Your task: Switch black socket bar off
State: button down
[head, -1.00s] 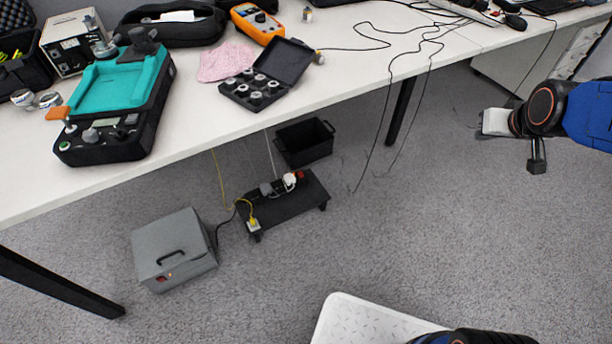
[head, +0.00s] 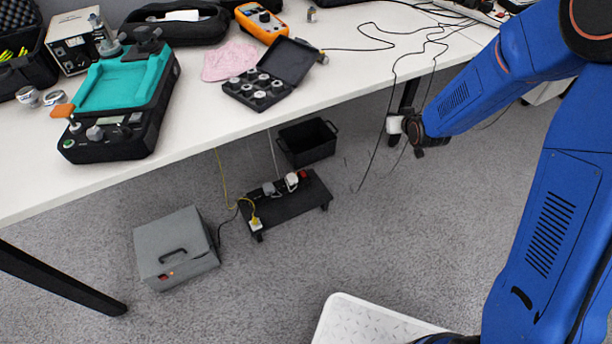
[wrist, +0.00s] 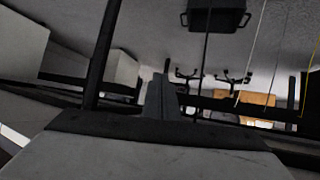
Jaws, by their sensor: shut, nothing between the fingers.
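The black socket bar (head: 281,187) lies on a low black stand (head: 290,207) on the carpet under the table. White and grey plugs sit in it, and a small red switch (head: 303,174) shows at its right end. Whether the switch is lit is too small to tell. My gripper (head: 394,125) is in front of the table edge, to the right of the bar and well apart from it. In the wrist view my gripper (wrist: 160,95) has its fingers together, with nothing held. I cannot make out the bar in the wrist view.
A black crate (head: 307,144) stands behind the stand; it also shows in the wrist view (wrist: 215,19). A grey box (head: 174,250) stands to the left. The white table (head: 340,80) overhangs the bar. Cables hang near my gripper. Carpet in front of the stand is clear.

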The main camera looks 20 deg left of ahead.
jog(key=a+f+n+y, duration=0.1)
jog(key=a+f+y, duration=0.1)
jog(key=a+f, duration=0.75)
jog(key=s+a+f+n+y, duration=0.1)
jog(key=s+a+f, duration=0.3)
jog(key=f, duration=0.4)
jog(key=s+a+f+y, duration=0.2)
jog(key=s+a+f, duration=0.2)
jog(key=f, duration=0.4)
jog(key=s+a+f+n+y, duration=0.1)
jog(key=s+a+f+y, duration=0.1)
jog(key=f, duration=0.6)
jog(key=shift+s+a+n+y, duration=0.3)
jog(key=shift+s+a, duration=0.6)
jog(key=shift+s, duration=0.25)
jog(key=shift+a, duration=0.1)
send_over(306, 178)
jog(key=shift+s+f, duration=0.25)
jog(key=shift+f, duration=0.35)
notch_tip(306, 178, down, 2)
jog(key=shift+f, duration=0.2)
jog(key=shift+w+f, duration=0.1)
jog(key=shift+f, duration=0.7)
